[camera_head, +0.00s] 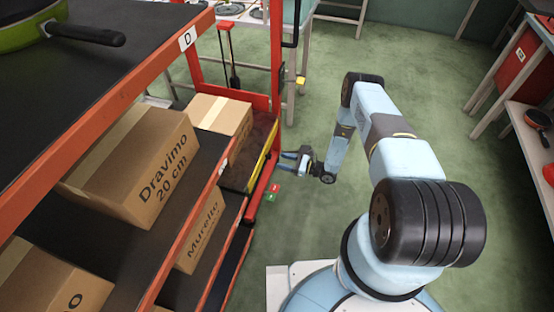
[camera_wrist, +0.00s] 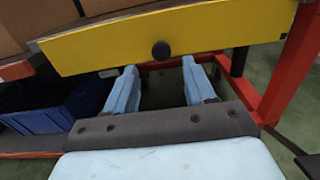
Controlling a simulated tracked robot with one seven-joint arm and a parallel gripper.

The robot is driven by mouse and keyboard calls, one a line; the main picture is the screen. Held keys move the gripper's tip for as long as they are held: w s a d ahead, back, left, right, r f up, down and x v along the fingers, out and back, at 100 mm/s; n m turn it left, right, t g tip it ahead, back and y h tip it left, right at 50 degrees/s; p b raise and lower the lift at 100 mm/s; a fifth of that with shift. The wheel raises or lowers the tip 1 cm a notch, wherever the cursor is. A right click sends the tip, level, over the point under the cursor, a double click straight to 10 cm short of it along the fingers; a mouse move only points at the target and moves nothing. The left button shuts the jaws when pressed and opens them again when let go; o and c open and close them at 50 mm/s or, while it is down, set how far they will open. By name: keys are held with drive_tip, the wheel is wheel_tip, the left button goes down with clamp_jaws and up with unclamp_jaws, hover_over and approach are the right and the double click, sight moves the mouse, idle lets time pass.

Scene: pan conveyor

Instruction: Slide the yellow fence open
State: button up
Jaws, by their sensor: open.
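The yellow fence (camera_wrist: 215,32) is a flat yellow panel across the upper part of the wrist view, with a round black knob (camera_wrist: 161,50) on its face. In the head view the fence (camera_head: 263,155) shows as a thin yellow strip along the edge of the red-framed rack. My gripper (camera_wrist: 158,78) is open, its two blue fingers pointing at the fence on either side below the knob. Nothing is between the fingers. In the head view my gripper (camera_head: 288,161) is low beside the rack, near the fence. I cannot tell whether the fingertips touch the fence.
The shelf holds cardboard boxes (camera_head: 150,165) marked "Dravimo 20 cm" and "Murello". A red post (camera_wrist: 292,65) stands right of the fence. A blue bin (camera_wrist: 45,110) sits below it. A red and green button box (camera_head: 272,192) is near my gripper. The green floor (camera_head: 260,100) is mostly clear.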

drive_tip(key=shift+x, duration=2.35)
drive_tip(key=shift+c, duration=0.3)
drive_tip(key=shift+s, duration=0.1)
clamp_jaws()
